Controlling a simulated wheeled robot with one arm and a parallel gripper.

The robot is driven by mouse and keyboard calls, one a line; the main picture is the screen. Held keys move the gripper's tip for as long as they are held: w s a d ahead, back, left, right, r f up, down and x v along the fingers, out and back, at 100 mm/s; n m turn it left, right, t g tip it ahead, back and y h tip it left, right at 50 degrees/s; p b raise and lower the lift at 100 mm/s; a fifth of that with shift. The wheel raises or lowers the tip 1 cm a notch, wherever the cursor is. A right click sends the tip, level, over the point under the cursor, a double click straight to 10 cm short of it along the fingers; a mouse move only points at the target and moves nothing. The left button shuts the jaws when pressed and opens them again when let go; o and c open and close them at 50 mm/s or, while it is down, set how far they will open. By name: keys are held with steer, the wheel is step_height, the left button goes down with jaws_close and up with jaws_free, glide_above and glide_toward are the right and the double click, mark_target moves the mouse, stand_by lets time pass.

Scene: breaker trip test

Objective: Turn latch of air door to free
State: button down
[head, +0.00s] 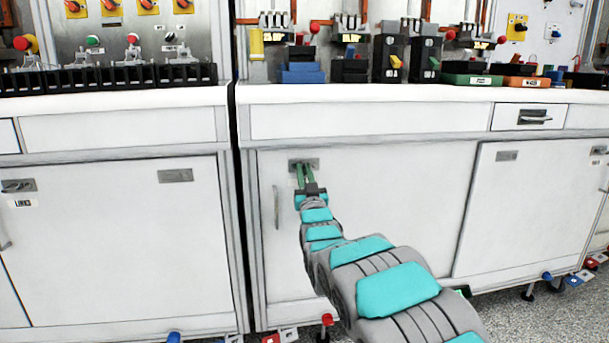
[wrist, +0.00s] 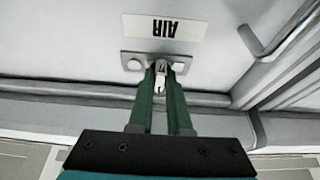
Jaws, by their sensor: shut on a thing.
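The air door (head: 370,210) is the white cabinet door in the middle of the head view, and it looks closed. Its latch plate (head: 313,164) is at the door's upper left. In the wrist view the latch plate (wrist: 133,62) is grey metal, with the latch knob (wrist: 157,88) in its middle. An upside-down label reading AIR (wrist: 163,27) is beside the plate. My gripper (head: 304,168) reaches the plate from the front. In the wrist view my gripper's green fingers (wrist: 162,80) are shut on the latch knob, one on each side. The fingers hide part of the knob.
A vertical bar handle (head: 277,207) stands out from the door left of my gripper. The white worktop (head: 400,95) above carries breakers and trays. Another cabinet door (head: 110,240) is at the left, past a dark gap. Small coloured feet or pedals line the floor below.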

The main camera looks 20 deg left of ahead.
stand_by(0.4)
steer(key=c, duration=0.9)
jaws_free()
steer(key=shift+o, duration=0.2)
steer(key=v, duration=0.8)
steer(key=shift+w, duration=0.1)
